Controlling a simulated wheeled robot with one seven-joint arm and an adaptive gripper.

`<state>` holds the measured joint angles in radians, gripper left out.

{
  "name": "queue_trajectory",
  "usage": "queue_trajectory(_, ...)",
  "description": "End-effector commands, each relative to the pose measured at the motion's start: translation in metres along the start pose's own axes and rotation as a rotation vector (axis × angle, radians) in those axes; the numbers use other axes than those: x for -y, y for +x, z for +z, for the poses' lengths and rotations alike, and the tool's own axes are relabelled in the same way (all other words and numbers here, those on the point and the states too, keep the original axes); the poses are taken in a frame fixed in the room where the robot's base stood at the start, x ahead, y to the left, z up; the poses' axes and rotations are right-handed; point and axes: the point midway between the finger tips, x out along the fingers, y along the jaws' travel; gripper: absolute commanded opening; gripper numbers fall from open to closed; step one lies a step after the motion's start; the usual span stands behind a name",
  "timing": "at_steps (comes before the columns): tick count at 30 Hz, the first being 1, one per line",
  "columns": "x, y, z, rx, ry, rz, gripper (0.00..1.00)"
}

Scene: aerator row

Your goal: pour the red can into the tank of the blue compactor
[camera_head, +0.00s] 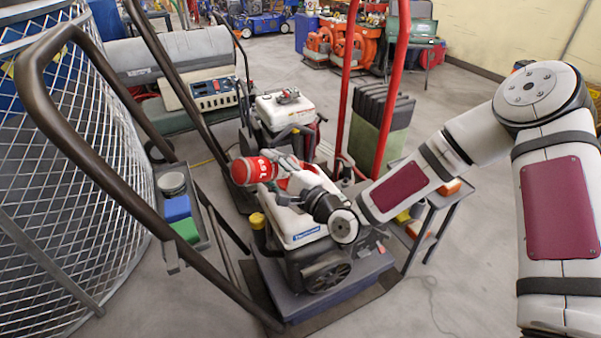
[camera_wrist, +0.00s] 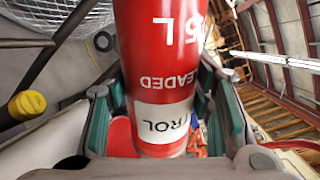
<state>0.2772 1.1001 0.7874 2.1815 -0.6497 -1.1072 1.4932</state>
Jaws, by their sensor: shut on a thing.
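A red can (camera_head: 255,170) with a white label is held tilted onto its side, its one end facing left in the head view. In the wrist view the can (camera_wrist: 160,60) fills the middle, with its lettering upside down. My gripper (camera_head: 285,167) is shut on it, with a green pad on each side. Below stands a compactor (camera_head: 325,273) with a bluish base and a white top. A yellow cap (camera_head: 257,220) sits at its left side; it also shows in the wrist view (camera_wrist: 27,104). The tank opening cannot be made out, and no liquid is visible.
Brown handle bars (camera_head: 130,125) rise at the left, and red handle bars (camera_head: 392,90) stand behind the compactor. A second white-topped machine (camera_head: 284,110) is behind. A side tray (camera_head: 205,242) holds blue and green blocks. A wire cage (camera_head: 60,190) stands left. Floor at lower right is clear.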

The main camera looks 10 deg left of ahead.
Motion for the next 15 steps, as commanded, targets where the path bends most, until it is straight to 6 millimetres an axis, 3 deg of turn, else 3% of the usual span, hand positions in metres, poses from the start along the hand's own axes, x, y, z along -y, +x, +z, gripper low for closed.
queue_trajectory(15,0.0086,0.0,-0.0011,0.0,0.063,-0.001,0.16)
